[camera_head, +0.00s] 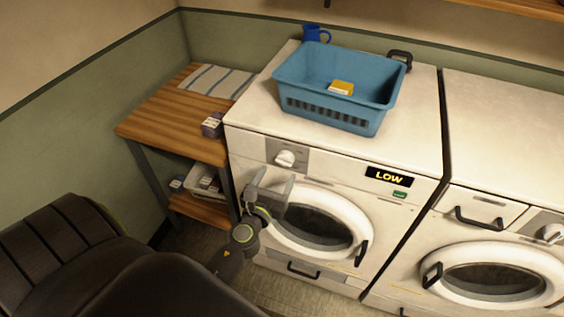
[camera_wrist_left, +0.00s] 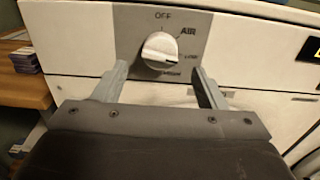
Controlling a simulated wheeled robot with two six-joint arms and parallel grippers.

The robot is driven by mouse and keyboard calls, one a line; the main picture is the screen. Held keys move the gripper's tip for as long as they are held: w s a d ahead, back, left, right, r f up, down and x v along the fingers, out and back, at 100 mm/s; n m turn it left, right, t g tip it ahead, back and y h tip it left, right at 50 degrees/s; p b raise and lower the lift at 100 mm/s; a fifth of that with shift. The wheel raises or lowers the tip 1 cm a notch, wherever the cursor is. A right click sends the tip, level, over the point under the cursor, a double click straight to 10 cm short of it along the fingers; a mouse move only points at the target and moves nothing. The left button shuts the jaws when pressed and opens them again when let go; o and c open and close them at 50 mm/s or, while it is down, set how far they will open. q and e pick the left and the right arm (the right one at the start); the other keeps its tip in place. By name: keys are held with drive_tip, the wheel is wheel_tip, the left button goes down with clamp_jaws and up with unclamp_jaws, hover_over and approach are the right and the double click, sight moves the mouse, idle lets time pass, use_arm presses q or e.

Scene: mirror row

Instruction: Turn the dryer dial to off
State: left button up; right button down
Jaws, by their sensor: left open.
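The dryer dial (camera_head: 286,158) is a white round knob on a grey panel at the upper left of the left-hand machine's front. In the left wrist view the dial (camera_wrist_left: 158,48) has OFF printed above it, AIR at its upper right and smaller labels to the right and below. Its dark pointer mark faces right and slightly down, toward a small label that looks like LOW. A black display (camera_head: 389,177) reads LOW. My left gripper (camera_head: 272,188) is open and empty in front of and below the dial, its fingers either side without visible contact. My right gripper is out of view.
A wooden table (camera_head: 170,125) with a striped cloth (camera_head: 217,81) and small box (camera_head: 212,126) is at left. The round dryer door (camera_head: 345,207) lies below the dial.

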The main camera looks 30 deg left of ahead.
sight(283, 165)
use_arm(q)
drive_tip(key=x, duration=0.5)
drive_tip(key=c, duration=1)
